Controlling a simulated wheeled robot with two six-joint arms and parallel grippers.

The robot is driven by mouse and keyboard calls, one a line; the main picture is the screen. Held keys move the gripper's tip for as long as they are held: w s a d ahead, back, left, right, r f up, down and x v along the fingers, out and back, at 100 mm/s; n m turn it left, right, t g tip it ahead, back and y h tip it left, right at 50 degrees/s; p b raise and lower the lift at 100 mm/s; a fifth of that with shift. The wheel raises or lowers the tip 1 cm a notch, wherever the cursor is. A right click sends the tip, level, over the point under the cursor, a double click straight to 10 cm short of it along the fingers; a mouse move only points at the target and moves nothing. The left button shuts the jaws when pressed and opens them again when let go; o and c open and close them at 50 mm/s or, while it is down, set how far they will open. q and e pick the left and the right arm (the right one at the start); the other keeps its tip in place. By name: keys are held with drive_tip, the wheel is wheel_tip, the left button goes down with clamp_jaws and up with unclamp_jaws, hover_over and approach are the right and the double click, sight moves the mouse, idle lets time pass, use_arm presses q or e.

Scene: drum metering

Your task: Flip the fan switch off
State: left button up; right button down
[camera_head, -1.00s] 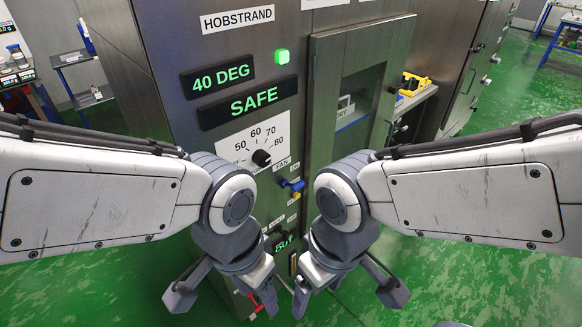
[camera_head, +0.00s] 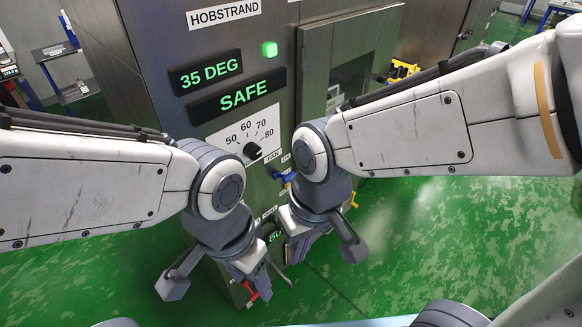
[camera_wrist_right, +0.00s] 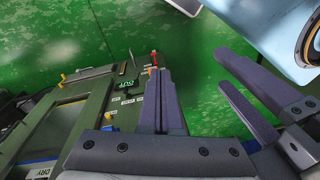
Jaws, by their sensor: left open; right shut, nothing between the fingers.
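A blue lever (camera_head: 283,175) with a yellow part sits just below that label, partly hidden by my right arm. My right gripper (camera_head: 297,250) is shut and empty, pointing down by the lower cabinet front, below the blue lever. Its closed fingers (camera_wrist_right: 158,75) fill the middle of the right wrist view. My left gripper (camera_head: 272,285) is open and empty, low beside a red handle (camera_head: 249,291). Its spread fingers also show in the wrist view (camera_wrist_right: 224,73).
Displays read 35 DEG (camera_head: 206,73) and SAFE (camera_head: 237,97), with a lit green lamp (camera_head: 269,49) above. A black dial knob (camera_head: 252,151) is on the white scale. The windowed door (camera_head: 312,80) is to the right. The green floor (camera_head: 440,230) right of the cabinet is largely clear.

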drive_tip(key=w+a+r+m+t+p, duration=0.1)
drive_tip(key=w+r+m+p, duration=0.15)
drive_tip(key=w, duration=0.45)
drive_tip(key=w+r+m+p, duration=0.1)
drive_tip(key=w+m+p, duration=0.1)
drive_tip(key=w+m, duration=0.35)
drive_tip(key=m+t+p, duration=0.2)
drive_tip(key=m+p, duration=0.3)
drive_tip(key=m, duration=0.2)
hover_over(289, 176)
drive_tip(key=s+d, duration=0.4)
wheel_tip(289, 176, down, 2)
drive_tip(key=shift+y, duration=0.4)
drive_tip(key=shift+a+f, duration=0.1)
drive_tip(key=p+x, duration=0.1)
drive_tip(key=x, duration=1.2)
drive_tip(key=shift+f+p, duration=0.3)
drive_tip(key=shift+f, duration=0.15)
drive_tip(key=shift+s+a, duration=0.1)
drive_tip(key=shift+a, duration=0.05)
